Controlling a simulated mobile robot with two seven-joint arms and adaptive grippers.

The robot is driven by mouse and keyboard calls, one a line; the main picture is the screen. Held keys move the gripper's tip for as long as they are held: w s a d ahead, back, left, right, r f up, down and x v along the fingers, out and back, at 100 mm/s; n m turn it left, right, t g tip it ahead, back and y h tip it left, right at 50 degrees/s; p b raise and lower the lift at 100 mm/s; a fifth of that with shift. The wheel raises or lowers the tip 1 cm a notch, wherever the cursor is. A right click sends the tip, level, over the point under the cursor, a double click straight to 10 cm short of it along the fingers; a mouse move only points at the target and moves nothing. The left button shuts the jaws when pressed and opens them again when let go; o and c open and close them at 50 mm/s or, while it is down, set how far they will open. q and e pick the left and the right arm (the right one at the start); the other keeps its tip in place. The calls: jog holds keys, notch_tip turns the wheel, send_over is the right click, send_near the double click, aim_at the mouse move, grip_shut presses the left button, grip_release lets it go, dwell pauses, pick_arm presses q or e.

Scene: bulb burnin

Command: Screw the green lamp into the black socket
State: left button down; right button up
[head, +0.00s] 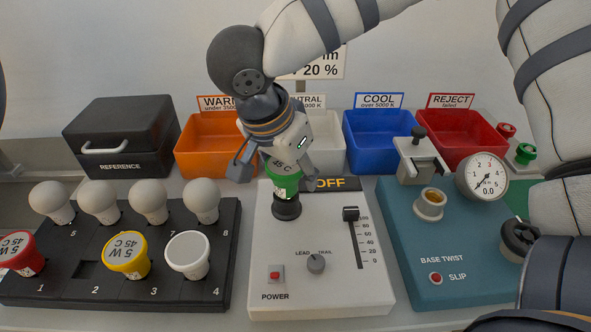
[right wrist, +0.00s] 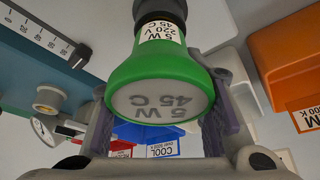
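The green lamp (head: 284,182), labelled 45 C, stands about upright in the black socket (head: 287,208) on the white test panel. In the right wrist view I look onto the pale face of the green lamp (right wrist: 155,100), its neck running to the dark socket (right wrist: 160,10). My right gripper (head: 279,172) is above the lamp, one finger on each side. In the head view the fingers are spread, with a gap between the left one and the lamp. The lamp's threads are hidden. My left gripper is not in view.
A black rack (head: 120,285) at left holds several lamps, including red, yellow and white-collared ones. The white panel (head: 330,295) has a slider (head: 351,214) and a knob. A teal base-twist unit (head: 470,270) stands right. Orange, white, blue and red bins line the back.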

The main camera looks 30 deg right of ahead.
aim_at(292, 187)
jog(key=c, duration=0.3)
